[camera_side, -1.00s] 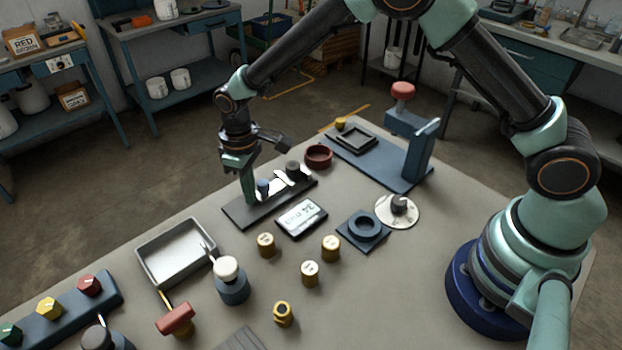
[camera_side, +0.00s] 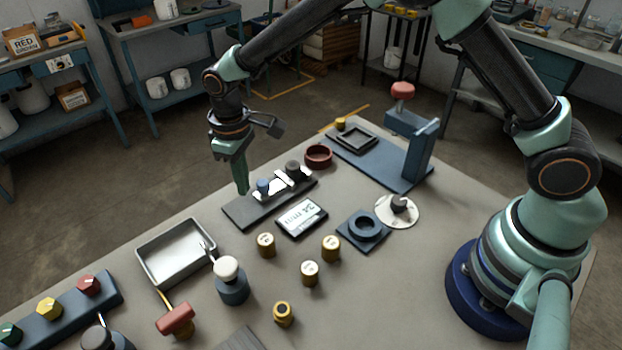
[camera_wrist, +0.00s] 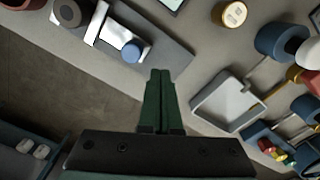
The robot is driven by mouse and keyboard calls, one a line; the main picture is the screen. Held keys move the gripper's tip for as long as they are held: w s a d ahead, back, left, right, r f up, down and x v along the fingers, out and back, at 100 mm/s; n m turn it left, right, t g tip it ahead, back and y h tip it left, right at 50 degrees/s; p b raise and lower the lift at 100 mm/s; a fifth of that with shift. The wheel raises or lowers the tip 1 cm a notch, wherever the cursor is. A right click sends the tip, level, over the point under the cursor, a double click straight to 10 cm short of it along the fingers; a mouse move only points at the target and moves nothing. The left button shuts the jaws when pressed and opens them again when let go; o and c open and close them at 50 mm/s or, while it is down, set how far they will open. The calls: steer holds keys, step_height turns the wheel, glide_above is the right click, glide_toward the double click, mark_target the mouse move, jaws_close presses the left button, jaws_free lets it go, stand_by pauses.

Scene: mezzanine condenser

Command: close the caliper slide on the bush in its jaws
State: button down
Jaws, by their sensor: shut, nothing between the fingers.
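The caliper is a dark flat plate (camera_side: 240,213) with white jaw parts (camera_side: 281,182) on it. A blue round knob (camera_side: 263,186) stands at the left end of the white parts, and a dark cylinder (camera_side: 293,168) at the right end. In the wrist view the white parts (camera_wrist: 113,34), blue knob (camera_wrist: 131,51) and dark cylinder (camera_wrist: 68,12) show in a row. I cannot clearly tell which piece is the bush or how wide the gap is. My gripper (camera_side: 243,192) is shut and empty, left of the blue knob and apart from it; its green fingers (camera_wrist: 160,73) point towards the plate's near end.
A readout box (camera_side: 301,218) lies in front of the plate. A red ring (camera_side: 318,155) stands behind its right end. A metal tray (camera_side: 177,254) is to the left. Several brass cylinders (camera_side: 266,245) stand in front. A blue press stand (camera_side: 413,155) is at the right.

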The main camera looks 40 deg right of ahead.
steer(key=shift+r, duration=1.65)
steer(key=shift+d+r, duration=0.1)
steer(key=s+d+r+m+t, duration=0.2)
steer(key=s+d+r, duration=0.3)
steer(key=d+r, duration=0.3)
steer(key=s+d+r+m+t, duration=0.2)
steer(key=s+d+r, duration=0.3)
steer(key=d+r, duration=0.25)
steer(key=s+d+m+t, duration=0.1)
steer(key=s+d+m, duration=0.1)
steer(key=s+d, duration=0.2)
steer(key=shift+s+d+r+t, duration=0.2)
steer(key=shift+s+t, duration=0.1)
steer(key=shift+s, duration=0.95)
